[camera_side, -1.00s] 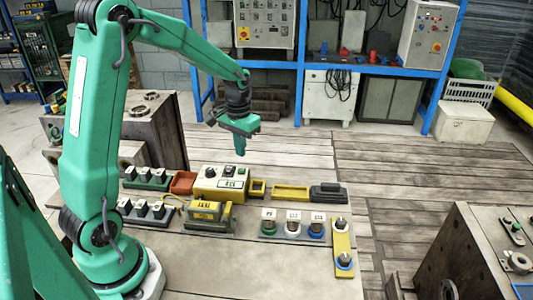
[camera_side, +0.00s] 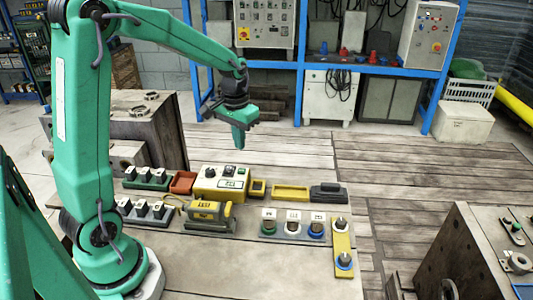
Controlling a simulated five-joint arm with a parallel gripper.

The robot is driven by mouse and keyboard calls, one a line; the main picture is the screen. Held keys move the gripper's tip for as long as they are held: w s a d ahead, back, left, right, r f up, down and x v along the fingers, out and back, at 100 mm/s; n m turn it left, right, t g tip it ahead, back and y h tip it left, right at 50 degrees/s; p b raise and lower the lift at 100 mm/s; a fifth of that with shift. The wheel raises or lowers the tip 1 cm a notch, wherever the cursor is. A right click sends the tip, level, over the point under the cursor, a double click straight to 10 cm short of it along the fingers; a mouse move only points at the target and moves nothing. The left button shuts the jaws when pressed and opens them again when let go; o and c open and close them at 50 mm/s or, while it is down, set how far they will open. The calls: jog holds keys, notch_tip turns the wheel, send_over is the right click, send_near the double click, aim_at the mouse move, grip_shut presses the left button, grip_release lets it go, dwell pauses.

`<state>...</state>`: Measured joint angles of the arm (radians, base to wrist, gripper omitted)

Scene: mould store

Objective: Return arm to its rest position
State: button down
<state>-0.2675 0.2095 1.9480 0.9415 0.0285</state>
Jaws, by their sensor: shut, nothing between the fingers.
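My green arm stands at the left of the work table (camera_side: 240,275). My gripper (camera_side: 239,146) hangs fingers-down in the air behind and above the yellow-and-white control box (camera_side: 219,183). It is shut and empty, and it touches nothing. The control box, with dark knobs and a green label, stands at the back of the table.
A yellow hand-held unit (camera_side: 209,214) sits in a grey holder. Beside it are white blocks on a green rack (camera_side: 148,184), a red tray (camera_side: 183,182), a yellow tray (camera_side: 291,192) and a yellow plate (camera_side: 343,258) with knobs. A metal block (camera_side: 140,130) stands behind left.

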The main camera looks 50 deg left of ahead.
jog(key=s+d+r+m+t, duration=0.1)
jog(key=s+d+r+t, duration=0.1)
jog(key=s+d+r, duration=0.3)
jog(key=s+d+r+m+t, duration=0.1)
jog(key=s+d+r+t, duration=0.2)
jog(key=s, duration=0.8)
jog(key=d+r, duration=0.1)
jog(key=d, duration=0.1)
jog(key=shift+s+d+r+m, duration=0.35)
jog(key=shift+s+d+m, duration=0.05)
